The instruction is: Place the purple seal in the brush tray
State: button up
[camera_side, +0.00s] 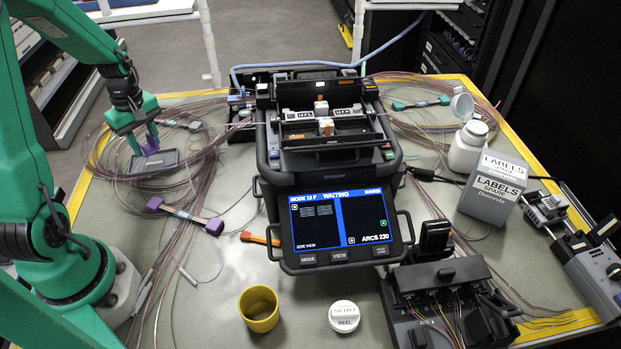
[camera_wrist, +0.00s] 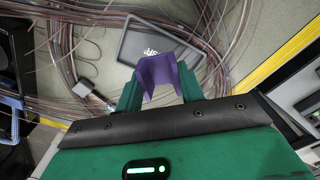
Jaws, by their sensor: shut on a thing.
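My gripper (camera_side: 138,133) hangs at the left of the table in the side view, with its jaws shut on the purple seal (camera_side: 151,144). In the wrist view the purple seal (camera_wrist: 159,76) is a bent piece held between the green fingertips of my gripper (camera_wrist: 158,88). The brush tray (camera_side: 165,162) is a dark, shallow rectangular tray on the table. In the side view the seal appears over the tray's left part. In the wrist view the tray (camera_wrist: 133,47) shows just beyond the seal, with small pale marks in it. Whether the seal touches the tray cannot be told.
Loose fibre coils (camera_side: 110,155) surround the tray. The fusion splicer (camera_side: 330,165) stands in the middle of the table. A yellow cup (camera_side: 259,309) and a white round reel cap (camera_side: 344,316) stand at the front.

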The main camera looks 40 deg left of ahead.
aim_at(148, 149)
jog(key=shift+f, duration=1.95)
jog(key=shift+f, duration=0.15)
jog(key=o, duration=0.7)
notch_tip(148, 149, up, 12)
jog(key=shift+r, duration=0.2)
